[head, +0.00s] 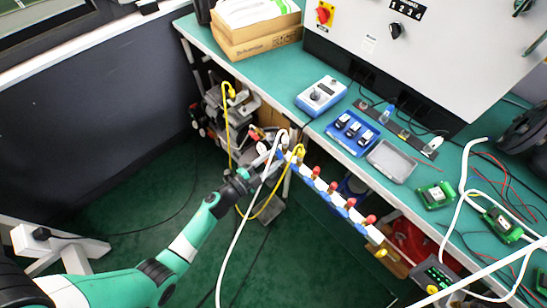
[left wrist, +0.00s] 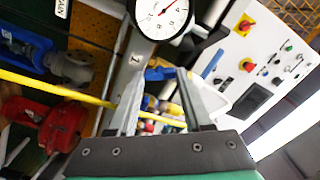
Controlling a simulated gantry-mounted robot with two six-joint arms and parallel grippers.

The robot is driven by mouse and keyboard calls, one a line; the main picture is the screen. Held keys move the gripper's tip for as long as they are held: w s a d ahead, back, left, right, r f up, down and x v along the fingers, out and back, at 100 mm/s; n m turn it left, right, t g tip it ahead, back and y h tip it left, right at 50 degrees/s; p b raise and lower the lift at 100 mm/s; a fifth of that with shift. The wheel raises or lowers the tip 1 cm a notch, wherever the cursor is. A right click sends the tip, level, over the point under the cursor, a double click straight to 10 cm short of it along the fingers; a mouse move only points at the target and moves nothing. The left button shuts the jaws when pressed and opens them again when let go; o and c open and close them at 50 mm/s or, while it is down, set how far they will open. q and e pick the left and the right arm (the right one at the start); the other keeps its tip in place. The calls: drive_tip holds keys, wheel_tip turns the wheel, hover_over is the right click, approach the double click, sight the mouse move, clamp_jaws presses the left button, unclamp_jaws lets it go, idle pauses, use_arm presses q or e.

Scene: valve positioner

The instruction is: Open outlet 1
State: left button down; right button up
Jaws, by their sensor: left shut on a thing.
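A white and blue manifold (head: 341,200) with several red-knobbed outlet valves runs along the front edge of the bench. My left gripper (head: 264,163) is at the manifold's left end, beside the yellow hose. In the left wrist view the two fingers of my left gripper (left wrist: 162,112) reach past a round pressure gauge (left wrist: 162,14) with a red needle. A blue part (left wrist: 160,73) shows between the fingertips. The gripper is shut on a part at this end, mostly hidden, so I cannot tell exactly which. My right gripper is not in view.
A yellow hose (left wrist: 50,88) crosses by the left finger. A white hose (head: 243,225) hangs close to my left gripper. On the bench (head: 290,65) are a blue tray (head: 340,125), a grey tray (head: 391,161) and a white-blue device (head: 321,95). A grey cabinet (head: 450,60) stands behind.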

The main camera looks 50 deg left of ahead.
use_arm(q)
drive_tip(key=m, duration=0.6)
drive_tip(key=shift+f+b, duration=0.1)
drive_tip(key=shift+b, duration=0.25)
idle(0.3)
drive_tip(key=c, duration=0.6)
unclamp_jaws()
drive_tip(key=s+p, duration=0.3)
drive_tip(key=s, duration=0.8)
drive_tip(key=shift+s+p, duration=0.3)
drive_tip(key=shift+s, duration=0.05)
